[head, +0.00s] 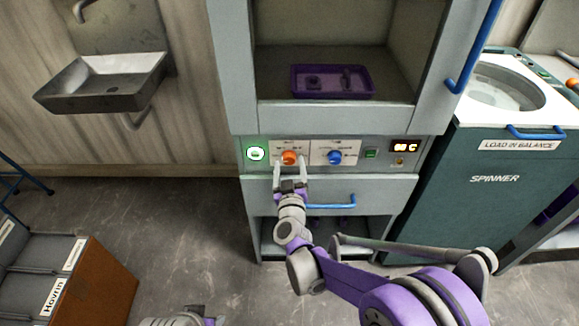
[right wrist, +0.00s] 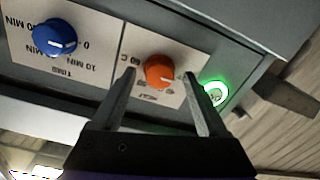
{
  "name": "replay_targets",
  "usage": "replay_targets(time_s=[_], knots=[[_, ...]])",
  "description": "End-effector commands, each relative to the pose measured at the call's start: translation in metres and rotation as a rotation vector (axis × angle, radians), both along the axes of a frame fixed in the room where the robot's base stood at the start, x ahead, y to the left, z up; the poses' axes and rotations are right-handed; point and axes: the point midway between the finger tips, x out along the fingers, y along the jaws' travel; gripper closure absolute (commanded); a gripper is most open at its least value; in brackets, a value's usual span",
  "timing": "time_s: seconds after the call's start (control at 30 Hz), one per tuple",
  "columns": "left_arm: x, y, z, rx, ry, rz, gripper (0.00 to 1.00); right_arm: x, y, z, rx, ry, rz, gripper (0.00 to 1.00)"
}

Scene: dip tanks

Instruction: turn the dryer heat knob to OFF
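The orange heat knob (head: 289,158) sits on a white plate at the left of the dryer's control panel. In the right wrist view, where the panel appears upside down, the orange knob (right wrist: 160,71) lies between my fingers, with a pale mark toward its right side. My right gripper (head: 290,166) is open in front of the panel. Its two fingers (right wrist: 163,76) straddle the knob in the picture; I cannot tell if they touch it. The plate's lettering is too small to read the setting.
Right of the heat knob are a blue time knob (head: 335,157), a green switch (head: 371,154) and an orange-lit display (head: 405,146). A green-lit button (head: 255,153) is at left. A drawer with a blue handle (head: 325,202) lies below. The spinner (head: 490,180) stands right.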

Motion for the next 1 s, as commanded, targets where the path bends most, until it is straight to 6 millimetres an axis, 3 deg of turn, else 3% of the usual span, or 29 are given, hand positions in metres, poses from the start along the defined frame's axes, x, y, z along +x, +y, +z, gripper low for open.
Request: replay_targets(time_s=[0.37, 0.8, 1.0], knots=[[0.0, 0.0, 0.002, 0.0, -0.001, 0.0, 0.5, -0.009, 0.0, 0.001, 0.001, -0.001, 0.0, 0.24], [-0.001, 0.0, 0.01, 0.0, -0.003, 0.0, 0.5, -0.091, -0.002, 0.001, 0.001, -0.001, 0.001, 0.24], [-0.001, 0.0, 0.011, 0.0, -0.004, 0.0, 0.5, -0.107, -0.003, 0.0, 0.0, 0.0, 0.0, 0.24]])
